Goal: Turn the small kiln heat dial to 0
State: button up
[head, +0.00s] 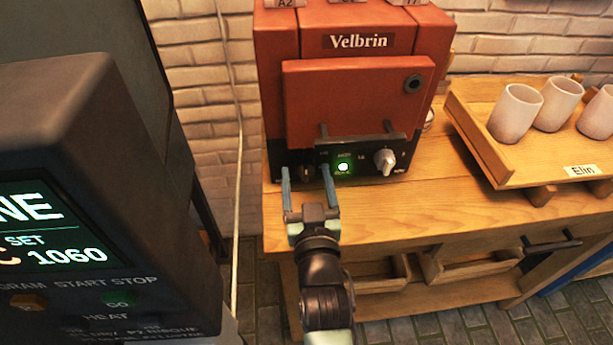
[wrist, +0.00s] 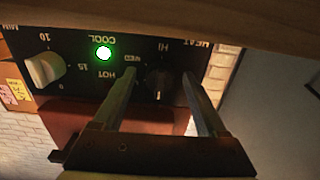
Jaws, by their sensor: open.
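The small red Velbrin kiln (head: 357,100) stands on the wooden bench, with a black control panel along its bottom. Its heat dial (head: 307,173) is the dark knob at the panel's left. In the wrist view, upside down, the dark dial (wrist: 158,84) sits near the words HEAT, HI and MED.
A lit green COOL lamp (head: 343,167) and a pale timer knob (head: 384,161) lie right of the dial. The kiln door handle (head: 360,139) juts out above. A tray (head: 478,140) with cups stands right. A large dark controller (head: 70,130) fills the left.

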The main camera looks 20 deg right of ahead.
jog(key=v, duration=1.3)
dwell(0.4)
